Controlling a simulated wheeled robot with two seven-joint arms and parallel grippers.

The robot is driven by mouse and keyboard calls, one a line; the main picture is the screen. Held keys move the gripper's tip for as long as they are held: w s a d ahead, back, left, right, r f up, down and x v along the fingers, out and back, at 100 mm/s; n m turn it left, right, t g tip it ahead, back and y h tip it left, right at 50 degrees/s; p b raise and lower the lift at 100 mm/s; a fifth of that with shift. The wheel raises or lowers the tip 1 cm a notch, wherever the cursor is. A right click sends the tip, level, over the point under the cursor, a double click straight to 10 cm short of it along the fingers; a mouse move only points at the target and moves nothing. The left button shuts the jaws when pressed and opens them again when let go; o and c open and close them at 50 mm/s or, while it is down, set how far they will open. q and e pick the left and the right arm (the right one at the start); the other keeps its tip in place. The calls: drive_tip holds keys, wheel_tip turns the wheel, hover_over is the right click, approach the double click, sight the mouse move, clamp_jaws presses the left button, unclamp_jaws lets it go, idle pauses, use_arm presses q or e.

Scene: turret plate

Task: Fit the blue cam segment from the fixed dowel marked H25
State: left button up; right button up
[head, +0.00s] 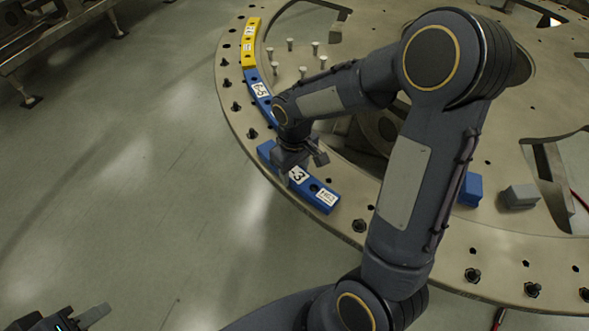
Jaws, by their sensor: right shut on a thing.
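A curved blue cam segment (317,190) lies along the near-left rim of the round turret plate (232,75). It has a white label ending in 3 and a smaller label near its lower right end, too small to read surely. My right gripper (301,163) is shut on this segment near its middle and covers part of it. I cannot tell whether the segment touches the plate or is slightly raised. No dowel marking H25 is readable on the plate. My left gripper (82,321) is at the bottom left, away from the plate and partly cut off.
Another blue segment (256,88) and a yellow segment (250,40) follow the rim farther back. Dark pegs (359,225) stand along the rim. Several pale pins (303,72) stand on the plate. A blue block (470,189) and a grey block (520,196) sit right of my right arm.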

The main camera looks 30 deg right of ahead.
drive_tip(key=o, duration=1.3)
wheel_tip(320, 180, up, 8)
drive_tip(key=shift+f, duration=0.1)
drive_tip(key=shift+s, duration=0.1)
drive_tip(key=s+a+r+m+t+y, duration=0.2)
drive_tip(key=s, duration=0.6)
drive_tip(key=s+a+r+m+t+y, duration=0.1)
drive_tip(key=s+a+r+m+t, duration=0.1)
drive_tip(key=s, duration=0.6)
drive_tip(key=shift+s+r+t+y, duration=0.2)
drive_tip(key=shift+s+t+y, duration=0.2)
drive_tip(key=shift+t, duration=0.4)
